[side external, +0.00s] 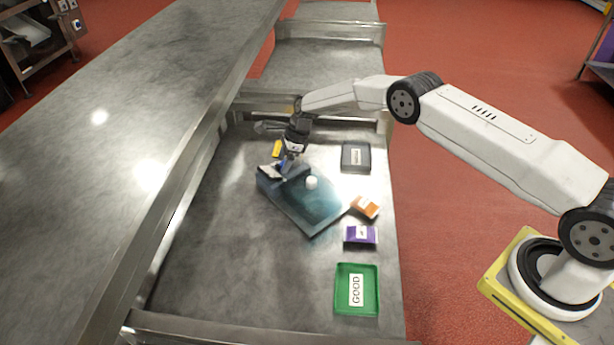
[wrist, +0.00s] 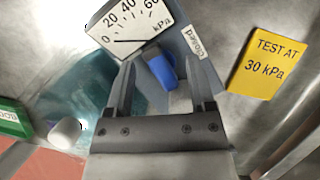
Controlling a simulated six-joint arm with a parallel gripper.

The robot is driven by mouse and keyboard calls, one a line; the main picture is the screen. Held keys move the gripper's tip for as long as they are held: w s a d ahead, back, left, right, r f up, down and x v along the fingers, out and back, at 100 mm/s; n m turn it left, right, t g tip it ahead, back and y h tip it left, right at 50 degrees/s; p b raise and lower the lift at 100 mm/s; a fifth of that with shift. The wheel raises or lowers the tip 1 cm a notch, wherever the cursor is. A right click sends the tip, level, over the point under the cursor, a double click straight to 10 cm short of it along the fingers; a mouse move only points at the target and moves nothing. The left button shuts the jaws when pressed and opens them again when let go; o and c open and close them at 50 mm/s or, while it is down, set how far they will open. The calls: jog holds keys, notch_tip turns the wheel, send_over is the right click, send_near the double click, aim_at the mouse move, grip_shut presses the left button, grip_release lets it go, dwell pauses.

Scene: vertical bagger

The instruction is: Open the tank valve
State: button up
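A blue valve handle (wrist: 160,70) sits on the grey block (wrist: 192,68) of the tank unit. My gripper (wrist: 160,66) is open, with its two fingers on either side of the handle; I cannot tell whether either touches it. In the side view, the teal translucent tank (side external: 310,212) lies on the bench with a white cap (side external: 312,182) on top. My gripper (side external: 289,160) is at its far-left end.
A yellow card (wrist: 258,63) reads "TEST AT 30 kPa". A black tray (side external: 356,157), an orange box (side external: 365,207), a purple box (side external: 361,235) and a green "GOOD" tray (side external: 342,298) line the right side. The bench's front left is clear.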

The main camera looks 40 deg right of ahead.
grip_shut()
jog(key=shift+s+a+f, duration=0.1)
jog(key=shift+a+f, duration=0.05)
jog(key=shift+a, duration=0.05)
dwell(0.9)
jog(key=shift+o, duration=0.4)
grip_release()
jog(key=shift+d, duration=0.1)
jog(key=shift+d+r, duration=0.1)
jog(key=shift+r, duration=0.2)
jog(key=shift+d+r, duration=0.2)
jog(key=shift+r, duration=0.25)
jog(key=v, duration=0.6)
jog(key=shift+r, duration=0.2)
jog(key=shift+s, duration=0.1)
